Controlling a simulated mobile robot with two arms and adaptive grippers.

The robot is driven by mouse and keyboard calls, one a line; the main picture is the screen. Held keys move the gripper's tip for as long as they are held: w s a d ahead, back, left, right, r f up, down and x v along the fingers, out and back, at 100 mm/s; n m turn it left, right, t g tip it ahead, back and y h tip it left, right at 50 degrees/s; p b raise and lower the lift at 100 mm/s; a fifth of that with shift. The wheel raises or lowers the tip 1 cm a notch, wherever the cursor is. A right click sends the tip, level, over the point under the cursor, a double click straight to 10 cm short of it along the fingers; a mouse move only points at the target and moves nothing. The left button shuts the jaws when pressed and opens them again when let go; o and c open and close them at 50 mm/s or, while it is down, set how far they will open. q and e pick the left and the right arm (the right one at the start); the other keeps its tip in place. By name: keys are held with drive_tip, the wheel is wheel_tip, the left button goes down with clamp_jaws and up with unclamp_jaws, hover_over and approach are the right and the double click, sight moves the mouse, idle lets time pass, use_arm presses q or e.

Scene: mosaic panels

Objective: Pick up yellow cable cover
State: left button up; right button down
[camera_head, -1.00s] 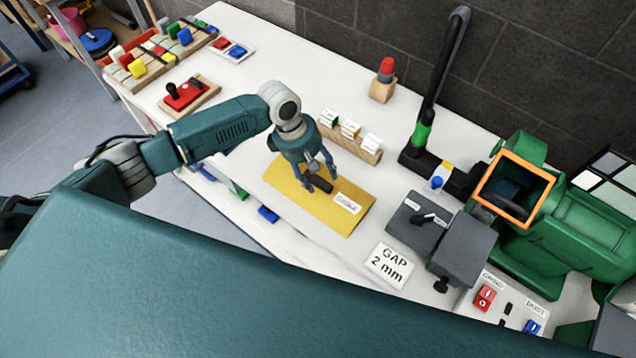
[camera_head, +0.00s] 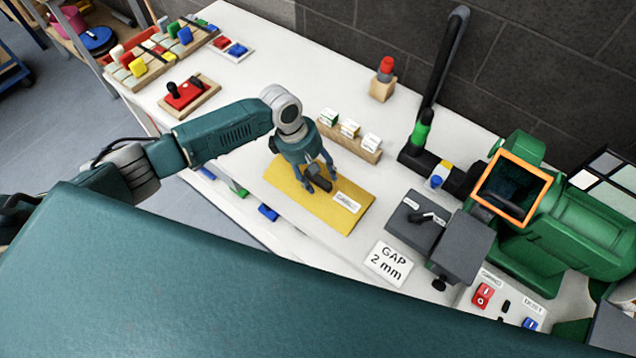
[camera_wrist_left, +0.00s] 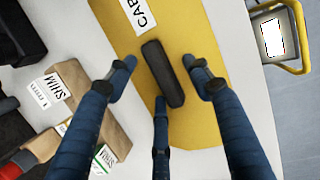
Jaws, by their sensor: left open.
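The yellow cable cover (camera_head: 327,214) lies flat on the white bench, with a white label and a black bar handle (camera_wrist_left: 163,73) on top. Whether the fingertips touch the cover is unclear. My right gripper is not in view.
A wooden holder (camera_head: 357,151) with white-topped shim blocks stands just behind the cover. A "GAP 2 mm" card (camera_head: 388,263), a grey device (camera_head: 466,243) and a green machine (camera_head: 590,232) are to the right.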

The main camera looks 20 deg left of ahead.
use_arm(q)
drive_tip(key=shift+c, duration=0.2)
clamp_jaws()
idle(0.3)
